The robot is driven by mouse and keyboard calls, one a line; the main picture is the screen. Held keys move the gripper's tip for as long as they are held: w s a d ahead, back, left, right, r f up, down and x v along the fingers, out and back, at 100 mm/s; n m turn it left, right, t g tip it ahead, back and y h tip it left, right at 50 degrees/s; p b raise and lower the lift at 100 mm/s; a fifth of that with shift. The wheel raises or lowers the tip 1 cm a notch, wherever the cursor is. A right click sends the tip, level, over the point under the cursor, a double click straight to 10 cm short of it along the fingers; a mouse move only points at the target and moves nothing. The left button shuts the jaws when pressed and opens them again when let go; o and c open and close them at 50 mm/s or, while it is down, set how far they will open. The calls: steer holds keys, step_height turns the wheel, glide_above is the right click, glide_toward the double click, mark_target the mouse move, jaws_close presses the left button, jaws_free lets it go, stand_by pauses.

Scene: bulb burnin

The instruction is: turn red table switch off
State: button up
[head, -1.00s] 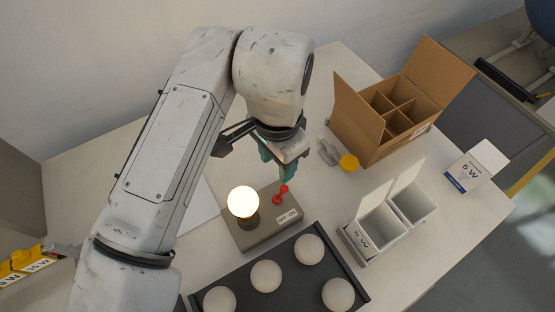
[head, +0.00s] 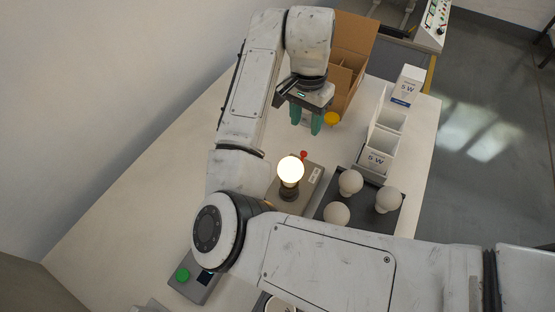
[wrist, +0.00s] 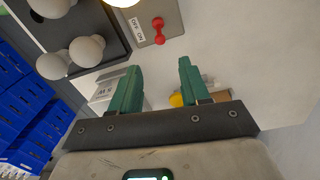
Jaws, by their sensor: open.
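The red switch (head: 304,154) sits on a grey lamp base (head: 312,188) beside a lit bulb (head: 291,169). In the wrist view the red switch (wrist: 158,30) shows as a dumbbell-shaped lever next to an OFF/ON label (wrist: 137,31). I cannot tell which side it is set to. My gripper (head: 306,126) is open and empty, with green fingers pointing down, a little beyond the switch in the head view and apart from it. In the wrist view the switch lies ahead of the gap between my fingers (wrist: 160,68).
A dark tray (head: 378,218) with several unlit bulbs is right of the lamp base. White 5 W boxes (head: 379,152) and an open cardboard box (head: 352,42) stand behind. A yellow-capped item (head: 332,118) is near my fingers. A green button (head: 183,274) is at the front.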

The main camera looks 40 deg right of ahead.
mark_target(304, 153)
steer(key=f, duration=0.7)
steer(key=f+p, duration=0.1)
steer(key=f, duration=0.2)
steer(key=shift+s+f, duration=0.3)
steer(key=shift+f, duration=0.1)
steer(key=shift+c, duration=0.2)
jaws_close()
